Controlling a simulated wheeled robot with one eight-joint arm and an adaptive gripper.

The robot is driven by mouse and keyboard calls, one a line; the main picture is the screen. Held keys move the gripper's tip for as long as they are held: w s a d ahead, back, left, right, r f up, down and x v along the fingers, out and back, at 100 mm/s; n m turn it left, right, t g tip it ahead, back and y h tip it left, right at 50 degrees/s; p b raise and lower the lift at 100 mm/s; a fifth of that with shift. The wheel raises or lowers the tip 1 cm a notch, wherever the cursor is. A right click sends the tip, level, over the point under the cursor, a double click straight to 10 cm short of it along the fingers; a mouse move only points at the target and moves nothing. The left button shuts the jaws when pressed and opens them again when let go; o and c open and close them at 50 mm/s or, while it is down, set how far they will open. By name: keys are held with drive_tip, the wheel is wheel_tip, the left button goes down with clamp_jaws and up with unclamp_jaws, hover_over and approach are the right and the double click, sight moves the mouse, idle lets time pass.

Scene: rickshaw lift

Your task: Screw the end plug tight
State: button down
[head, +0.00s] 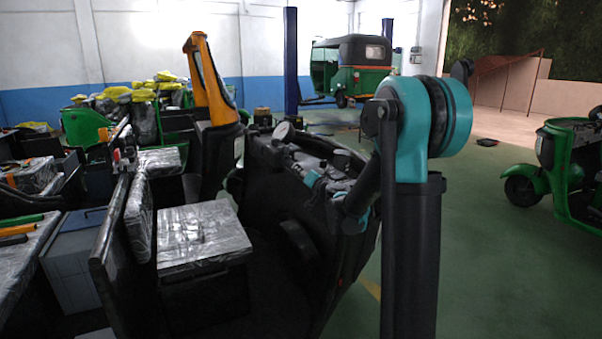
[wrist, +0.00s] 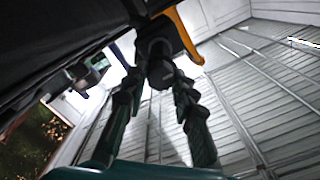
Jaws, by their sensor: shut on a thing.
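In the wrist view, a dark, blunt end plug (wrist: 160,73) sits at the end of a dark part in the upper middle. My gripper (wrist: 158,82) reaches up from below, with its two dark jointed fingers on either side of the plug and shut on it. Whether the plug is flush in its seat cannot be told, because the fingers and shadow cover the joint. In the head view, my arm runs down towards the dark front of a rickshaw (head: 285,190). My fingers and the plug cannot be made out there.
A yellow-orange curved part (wrist: 186,35) is close to the plug. An orange upright (head: 212,85) rises beside the rickshaw. A plastic-wrapped box (head: 200,235) stands at the left. Green floor (head: 480,270) is open at the right, before another green rickshaw (head: 570,180).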

drive_tip(key=m, duration=1.8)
drive_tip(key=shift+f+m, duration=0.2)
drive_tip(key=shift+m, duration=0.1)
idle(0.4)
drive_tip(key=c, duration=1.2)
unclamp_jaws()
